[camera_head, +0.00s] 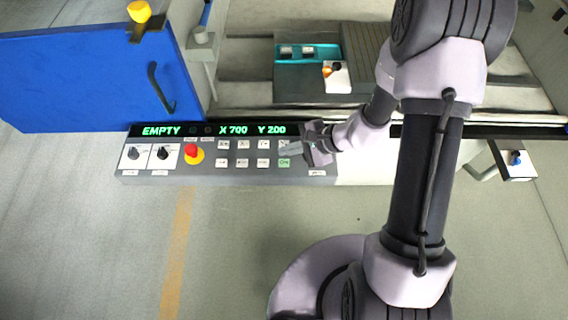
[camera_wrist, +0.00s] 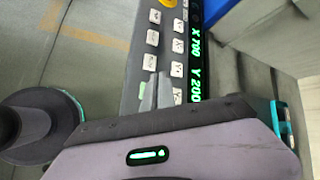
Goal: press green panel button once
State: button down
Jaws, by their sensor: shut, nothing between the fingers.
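The green panel button (camera_head: 284,163) is at the right end of the lower key row on the grey control panel (camera_head: 222,178). My gripper (camera_head: 284,151) is shut and empty, its fingertips just above the green button in the head view, over the upper key row. I cannot tell whether the fingertips touch the panel. The display (camera_head: 214,130) reads EMPTY, X 700, Y 200.
A red emergency stop (camera_head: 192,151) on yellow and two rotary knobs sit on the panel's left. White keys (camera_head: 243,163) lie close beside the green one. A blue door (camera_head: 85,80) stands open at left. Behind the panel, the machine bay holds a teal tray (camera_head: 290,70).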

aim_at(287, 163)
jog(key=shift+f+b, duration=1.4)
jog(key=shift+f, duration=0.25)
jog(key=shift+f, duration=0.1)
dwell(0.6)
jog(key=shift+f+b, duration=0.3)
jog(key=shift+b, duration=0.45)
jog(key=shift+f+b, duration=0.4)
jog(key=shift+b, duration=0.1)
jog(key=shift+r, duration=0.1)
dwell(0.5)
jog(key=shift+r+p, duration=0.4)
jog(key=shift+r, duration=0.35)
jog(key=shift+r+p, duration=1.65)
jog(key=shift+r, duration=0.9)
